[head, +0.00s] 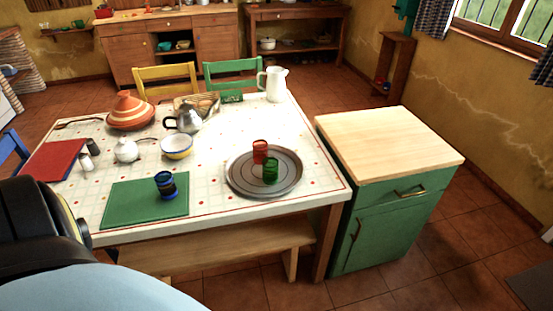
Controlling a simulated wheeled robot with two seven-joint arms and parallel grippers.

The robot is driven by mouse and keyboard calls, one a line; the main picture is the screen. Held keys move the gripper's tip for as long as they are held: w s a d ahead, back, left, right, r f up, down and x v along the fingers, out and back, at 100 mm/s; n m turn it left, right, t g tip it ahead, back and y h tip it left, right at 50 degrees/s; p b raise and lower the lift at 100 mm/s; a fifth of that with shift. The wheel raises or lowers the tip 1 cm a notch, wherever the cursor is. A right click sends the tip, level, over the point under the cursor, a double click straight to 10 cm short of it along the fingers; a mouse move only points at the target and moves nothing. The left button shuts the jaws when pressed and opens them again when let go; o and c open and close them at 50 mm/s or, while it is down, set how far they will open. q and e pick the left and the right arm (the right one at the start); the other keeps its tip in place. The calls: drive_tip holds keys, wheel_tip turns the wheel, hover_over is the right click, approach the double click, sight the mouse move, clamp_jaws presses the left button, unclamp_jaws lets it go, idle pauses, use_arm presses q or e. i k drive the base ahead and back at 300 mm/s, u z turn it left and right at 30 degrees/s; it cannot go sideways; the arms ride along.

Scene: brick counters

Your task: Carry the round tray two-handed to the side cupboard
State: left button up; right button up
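The round grey tray (239,184) lies flat on the near right part of the white table, close to its right edge. A red glass (260,151) and a green glass (270,172) stand upright on it. The side cupboard (390,140) is green with a pale wooden top, just right of the table, and its top is empty. A dark part of my own arm shows at the left edge. Neither of my grippers shows in this view.
A blue glass (165,185) stands on a green mat (125,205). A bowl (177,146), teapot (188,118), white pitcher (273,83) and striped tagine (130,112) are further back. A bench (215,249) runs along the table's front.

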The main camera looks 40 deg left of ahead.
sight(382, 141)
drive_tip(key=u, duration=0.65)
drive_tip(key=i, duration=0.9)
drive_tip(key=u, duration=0.9)
